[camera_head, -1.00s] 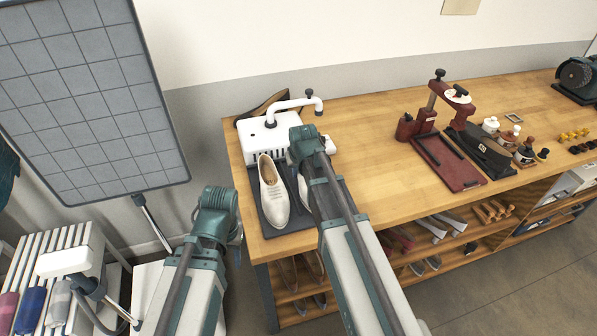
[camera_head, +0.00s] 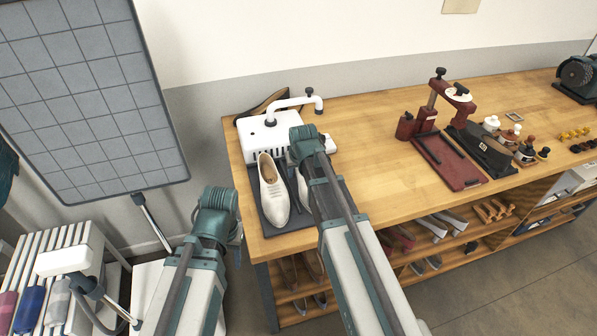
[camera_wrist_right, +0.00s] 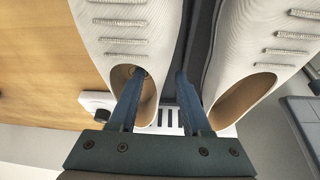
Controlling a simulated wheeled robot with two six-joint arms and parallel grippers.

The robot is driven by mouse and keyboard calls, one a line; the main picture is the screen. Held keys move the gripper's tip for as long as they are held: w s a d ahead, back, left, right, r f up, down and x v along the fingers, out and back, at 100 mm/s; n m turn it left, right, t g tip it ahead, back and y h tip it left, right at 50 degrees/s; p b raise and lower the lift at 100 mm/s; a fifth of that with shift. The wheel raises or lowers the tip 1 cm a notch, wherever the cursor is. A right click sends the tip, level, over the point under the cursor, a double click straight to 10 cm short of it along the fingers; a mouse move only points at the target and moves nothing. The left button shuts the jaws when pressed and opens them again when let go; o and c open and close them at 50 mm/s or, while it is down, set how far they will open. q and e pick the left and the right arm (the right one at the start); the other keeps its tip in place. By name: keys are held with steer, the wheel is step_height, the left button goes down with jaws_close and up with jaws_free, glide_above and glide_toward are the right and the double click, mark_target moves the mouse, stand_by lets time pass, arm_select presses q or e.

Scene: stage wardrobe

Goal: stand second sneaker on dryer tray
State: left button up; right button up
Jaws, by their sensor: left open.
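A cream sneaker (camera_head: 273,190) stands on the dark tray (camera_head: 262,215) of the white dryer (camera_head: 262,137). A second cream sneaker (camera_head: 303,190) is beside it to the right, mostly hidden by my right arm. In the right wrist view, my right gripper (camera_wrist_right: 160,75) straddles the rim of this second sneaker (camera_wrist_right: 125,30). One finger is in its opening and one is in the gap between the sneakers. Whether the fingers press on the rim is unclear. The first sneaker also shows there (camera_wrist_right: 265,60). My left gripper (camera_head: 238,237) is open, low beside the bench's left end.
A dark red press (camera_head: 440,150) and small bottles stand further right on the wooden bench (camera_head: 375,170). The bench top between dryer and press is clear. A grey gridded panel (camera_head: 85,100) stands left. A slatted rack (camera_head: 75,245) is at lower left. Shelves hold shoes below.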

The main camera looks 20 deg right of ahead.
stand_by(0.3)
steer(key=p+v, duration=1.2)
steer(key=v, duration=0.1)
steer(key=shift+s+r+p, duration=0.15)
steer(key=shift+r+p, duration=0.25)
steer(key=shift+a, duration=0.1)
steer(key=s+a+f+n+g+b, duration=0.1)
steer(key=s+a+f+n+g, duration=0.1)
steer(key=s+a, duration=0.4)
steer(key=s+a+f+n+g+h+b, duration=0.1)
steer(key=s+a, duration=0.5)
steer(key=s, duration=0.7)
step_height(320, 180, down, 2)
steer(key=shift+a+f+n+g+b, duration=0.1)
steer(key=shift+a+n+g+b, duration=0.2)
steer(key=shift+n+g+b, duration=0.55)
